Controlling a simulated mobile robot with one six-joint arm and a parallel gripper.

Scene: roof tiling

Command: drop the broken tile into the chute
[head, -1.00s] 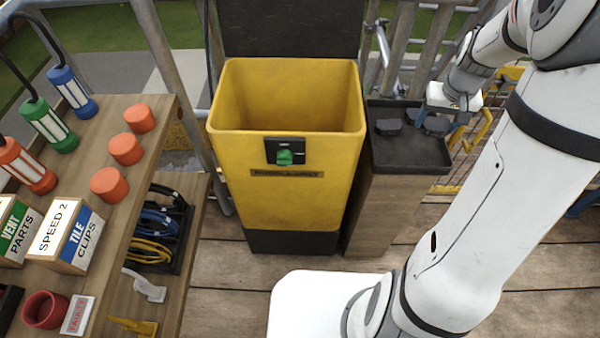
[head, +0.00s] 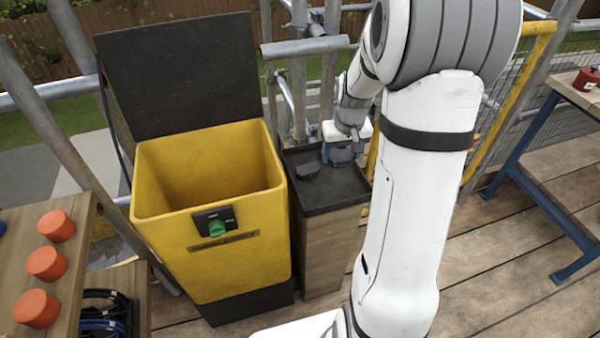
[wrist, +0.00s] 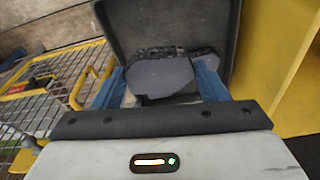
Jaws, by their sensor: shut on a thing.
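My gripper (head: 339,150) is over the back of the dark tray. Its blue fingers are shut on a dark grey broken tile (wrist: 162,77), which spans the gap between them in the wrist view; it also shows in the head view (head: 341,157). I cannot tell whether the tile is clear of the tray floor. Another dark piece (head: 307,169) lies in the tray to the left. The yellow chute bin (head: 213,262) stands left of the tray, its top open and its black lid (head: 180,75) raised behind. A green knob (head: 218,229) is on its front.
The dark tray (head: 335,196) tops a wooden stand close against the bin. A wooden shelf with orange cylinders (head: 46,263) is at the left. Scaffold rails (head: 310,46) run behind. A blue-legged bench (head: 540,130) is at the right, with open plank floor before it.

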